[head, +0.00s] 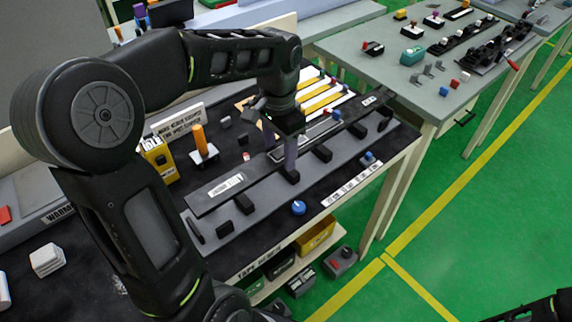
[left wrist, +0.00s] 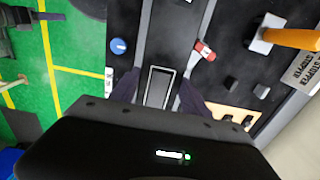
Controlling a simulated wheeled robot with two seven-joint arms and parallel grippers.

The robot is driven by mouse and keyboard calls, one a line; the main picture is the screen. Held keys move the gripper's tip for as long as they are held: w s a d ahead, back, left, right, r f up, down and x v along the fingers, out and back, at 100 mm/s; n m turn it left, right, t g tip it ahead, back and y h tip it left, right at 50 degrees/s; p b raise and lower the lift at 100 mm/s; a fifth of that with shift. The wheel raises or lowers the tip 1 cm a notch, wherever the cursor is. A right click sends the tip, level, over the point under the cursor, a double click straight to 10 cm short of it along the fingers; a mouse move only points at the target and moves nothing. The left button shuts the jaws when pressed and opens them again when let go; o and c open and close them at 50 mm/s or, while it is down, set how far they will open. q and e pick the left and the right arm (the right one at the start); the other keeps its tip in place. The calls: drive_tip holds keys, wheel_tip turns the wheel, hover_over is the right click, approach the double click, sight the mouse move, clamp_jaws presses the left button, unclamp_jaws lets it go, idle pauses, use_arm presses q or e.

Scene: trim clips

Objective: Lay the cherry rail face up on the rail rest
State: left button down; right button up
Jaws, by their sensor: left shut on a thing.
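A long dark rail (head: 255,177) with a white label near each end runs diagonally over the front of the near table; no cherry colour shows on it. My left gripper (head: 284,150) points down and is shut on the rail near its middle. In the left wrist view the rail (left wrist: 172,35) passes between the two dark fingers (left wrist: 158,92). A grey strip with several black blocks (head: 243,204), apparently the rail rest, lies under and in front of the rail. I cannot tell whether the rail touches the blocks. My right gripper is not seen.
An orange post on a white base (head: 203,150), a yellow box (head: 158,160) and yellow and white strips (head: 322,100) lie behind the rail. Another table (head: 400,45) with small parts stands at the back right.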

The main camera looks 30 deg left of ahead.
use_arm(q)
drive_tip(key=shift+f, duration=1.05)
drive_tip(key=shift+f, duration=1.85)
drive_tip(key=shift+f, duration=0.2)
drive_tip(key=c, duration=0.8)
unclamp_jaws()
drive_tip(key=shift+r, duration=0.2)
